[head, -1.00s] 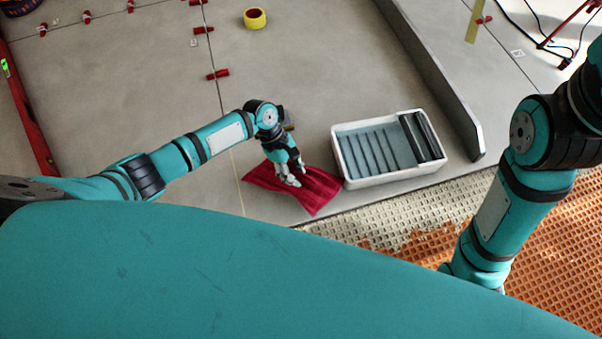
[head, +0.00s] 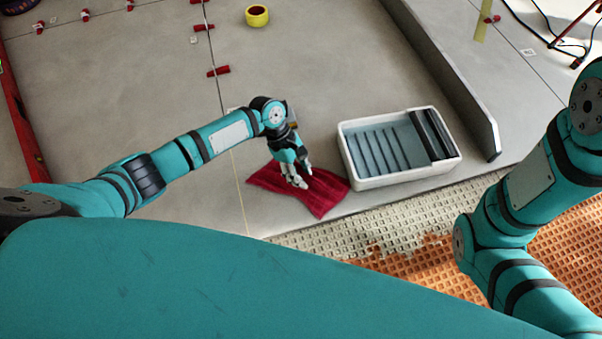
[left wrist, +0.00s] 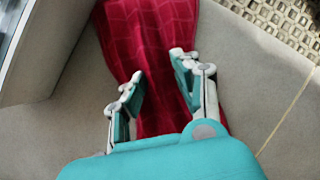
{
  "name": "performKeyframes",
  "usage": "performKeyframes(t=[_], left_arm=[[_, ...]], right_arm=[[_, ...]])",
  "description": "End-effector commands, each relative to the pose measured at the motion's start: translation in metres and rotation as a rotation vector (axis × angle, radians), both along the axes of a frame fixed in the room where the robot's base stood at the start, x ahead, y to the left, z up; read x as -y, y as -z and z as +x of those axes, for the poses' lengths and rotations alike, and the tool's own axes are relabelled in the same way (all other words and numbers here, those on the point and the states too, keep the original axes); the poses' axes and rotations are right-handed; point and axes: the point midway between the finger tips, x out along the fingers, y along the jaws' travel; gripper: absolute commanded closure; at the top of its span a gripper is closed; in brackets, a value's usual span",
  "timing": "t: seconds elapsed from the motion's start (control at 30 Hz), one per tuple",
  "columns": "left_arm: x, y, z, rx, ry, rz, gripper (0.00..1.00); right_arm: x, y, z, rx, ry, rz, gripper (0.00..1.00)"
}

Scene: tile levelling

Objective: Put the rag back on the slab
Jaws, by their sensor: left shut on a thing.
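The dark red rag (head: 322,195) lies spread and creased on the grey slab (head: 130,100), close to the slab's front edge and left of the wash tray. My left gripper (head: 297,182) points down onto the middle of the rag and is shut on it. In the left wrist view the rag (left wrist: 150,40) runs up between and beyond the two fingers (left wrist: 160,88), with cloth gathered between them. The exact pinch is hard to see. My right arm shows at the right, but its gripper is out of view.
A white-rimmed tray (head: 400,181) with ribbed grey inside stands just right of the rag. A grey upright edge (head: 450,75) runs behind it. Yellow tape (head: 257,16) and red clips (head: 218,71) lie farther back. Orange grid matting (head: 420,262) borders the slab in front.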

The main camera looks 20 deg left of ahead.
Motion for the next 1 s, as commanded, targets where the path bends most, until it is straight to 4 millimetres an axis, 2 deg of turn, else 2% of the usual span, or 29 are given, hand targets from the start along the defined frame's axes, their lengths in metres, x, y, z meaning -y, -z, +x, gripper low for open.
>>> performKeyframes(t=[0.03,0.07,0.23,0.57,0.8,0.9,1.0], left_arm=[[0.0,0.001,0.0,-0.002,0.0,-0.001,1.0],[0.0,0.002,0.0,-0.002,-0.001,0.0,0.68],[0.0,0.002,0.0,-0.001,0.0,0.0,0.46],[0.0,-0.001,0.0,0.0,0.001,0.0,0.46],[-0.017,-0.043,0.006,0.0,-0.002,0.001,0.46],[-0.027,-0.063,0.009,-0.001,-0.002,0.001,0.46],[-0.036,-0.081,0.012,-0.001,-0.002,0.0,0.46]], right_arm=[[0.0,-0.001,0.0,0.0,0.0,0.0,0.6],[0.0,-0.001,0.0,0.0,0.0,0.0,0.6],[0.0,0.0,0.0,0.001,0.0,0.0,0.6],[0.0,0.001,0.0,0.001,0.0,0.0,0.6],[0.0,-0.034,-0.001,0.004,-0.001,0.001,0.6],[0.001,-0.024,0.028,-0.08,-0.003,0.004,0.6],[0.002,-0.02,0.04,-0.121,-0.005,0.006,0.6]])
